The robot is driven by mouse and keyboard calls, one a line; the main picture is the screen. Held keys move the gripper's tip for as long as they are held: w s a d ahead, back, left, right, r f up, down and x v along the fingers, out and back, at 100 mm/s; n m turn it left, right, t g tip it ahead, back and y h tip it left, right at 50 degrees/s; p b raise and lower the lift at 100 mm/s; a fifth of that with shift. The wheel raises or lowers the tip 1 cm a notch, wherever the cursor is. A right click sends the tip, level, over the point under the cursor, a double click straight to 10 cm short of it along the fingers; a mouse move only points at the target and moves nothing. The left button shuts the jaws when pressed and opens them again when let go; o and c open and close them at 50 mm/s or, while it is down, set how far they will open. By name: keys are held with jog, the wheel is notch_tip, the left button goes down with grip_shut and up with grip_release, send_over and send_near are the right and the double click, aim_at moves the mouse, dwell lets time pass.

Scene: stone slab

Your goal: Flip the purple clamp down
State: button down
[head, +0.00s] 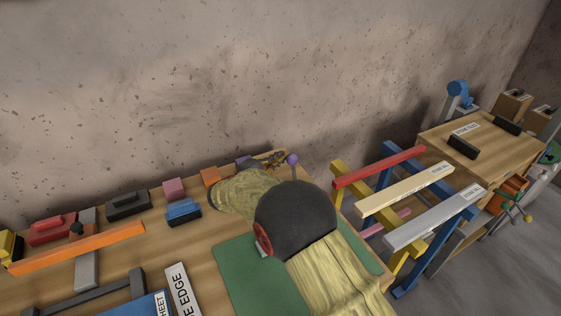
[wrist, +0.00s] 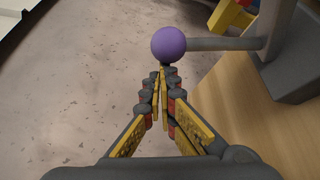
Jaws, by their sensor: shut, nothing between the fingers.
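The purple clamp shows as a round purple knob (wrist: 168,44) in the wrist view. A grey rod (wrist: 225,43) runs from the knob to the right, to a dark grey block (wrist: 290,55) at the wooden bench. In the head view the purple knob (head: 292,159) stands on a short dark stem above my dark rounded arm part, which hides what is below. My gripper (wrist: 160,72) is shut and empty, its fingertips just below the knob in the wrist picture. I cannot tell whether they touch it. In the head view my gripper (head: 275,159) shows partly, left of the knob.
The wooden bench (head: 205,260) holds several coloured blocks and an orange bar (head: 78,248) at the left. A green mat (head: 240,270) lies under my arm. A rack with red, cream and grey bars (head: 435,220) stands to the right. The wall is close behind.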

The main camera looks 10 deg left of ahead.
aim_at(292, 160)
jog(key=s+d, duration=0.1)
jog(key=s+d+r+b, duration=0.1)
jog(key=s, duration=0.1)
jog(key=s+d, duration=0.1)
jog(key=s, duration=0.1)
jog(key=shift+s+d+r+b, duration=0.1)
jog(key=shift+d+r+b, duration=0.1)
jog(key=shift+r+b, duration=0.15)
jog(key=s+d, duration=0.1)
jog(key=s+b, duration=0.1)
jog(key=shift+s+d+f, duration=0.3)
jog(key=shift+s+d, duration=0.05)
jog(key=shift+d, duration=0.05)
jog(key=shift+f, duration=0.1)
